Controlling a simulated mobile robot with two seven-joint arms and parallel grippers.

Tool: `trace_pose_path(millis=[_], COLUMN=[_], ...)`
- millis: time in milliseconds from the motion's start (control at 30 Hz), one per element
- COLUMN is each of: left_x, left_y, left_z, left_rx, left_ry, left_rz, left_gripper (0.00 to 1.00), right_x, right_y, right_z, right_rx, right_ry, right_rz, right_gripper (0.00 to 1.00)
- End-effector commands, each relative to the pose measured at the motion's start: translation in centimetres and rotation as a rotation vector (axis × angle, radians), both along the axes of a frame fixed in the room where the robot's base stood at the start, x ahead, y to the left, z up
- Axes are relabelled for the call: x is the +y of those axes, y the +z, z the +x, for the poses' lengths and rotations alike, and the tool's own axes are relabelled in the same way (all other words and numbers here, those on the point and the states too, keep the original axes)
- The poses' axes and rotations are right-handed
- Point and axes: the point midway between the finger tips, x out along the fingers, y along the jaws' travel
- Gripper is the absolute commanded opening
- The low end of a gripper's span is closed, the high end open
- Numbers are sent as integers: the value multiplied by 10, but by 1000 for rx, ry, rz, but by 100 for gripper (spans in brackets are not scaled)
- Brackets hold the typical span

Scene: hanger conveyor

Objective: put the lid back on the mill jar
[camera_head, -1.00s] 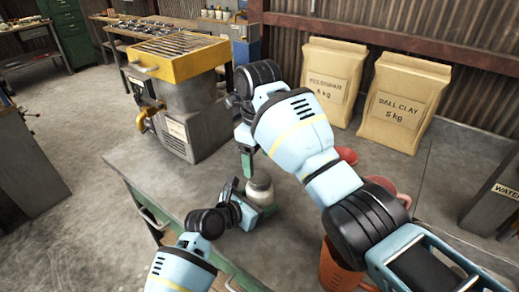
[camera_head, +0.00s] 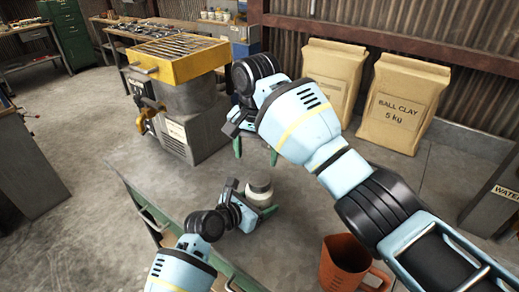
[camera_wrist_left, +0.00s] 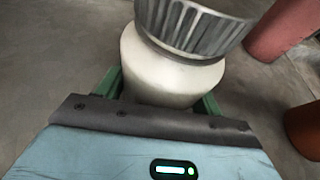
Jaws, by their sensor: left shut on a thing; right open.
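The mill jar (camera_head: 258,196) is a squat off-white jar on the grey surface; it fills the middle of the left wrist view (camera_wrist_left: 165,75). A grey ribbed lid (camera_head: 259,181) is on its mouth, and its ribbed side shows in the left wrist view (camera_wrist_left: 195,22). The lid looks slanted there, and I cannot tell whether it is fully seated. My left gripper (camera_head: 250,203) is shut around the jar's body, with a green finger on each side. My right gripper (camera_head: 255,153) is open and empty above and behind the jar, apart from the lid.
An orange-red jug (camera_head: 346,262) stands right of the jar. A red object (camera_wrist_left: 287,28) shows at the wrist view's upper right. A yellow-topped machine (camera_head: 178,55) stands behind left. Sacks, including a Ball Clay sack (camera_head: 403,102), lean by the wall.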

Motion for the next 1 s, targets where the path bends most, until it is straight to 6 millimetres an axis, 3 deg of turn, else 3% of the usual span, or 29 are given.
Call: trace_pose_path(millis=[1000], left_x=[0], left_y=[-2], left_z=[-1], left_rx=[3], left_ry=[-1], left_rz=[1], left_gripper=[3], right_x=[-4], right_y=[8], right_z=[-3], right_rx=[-8], right_ry=[1758], right_rz=[-56], right_gripper=[69])
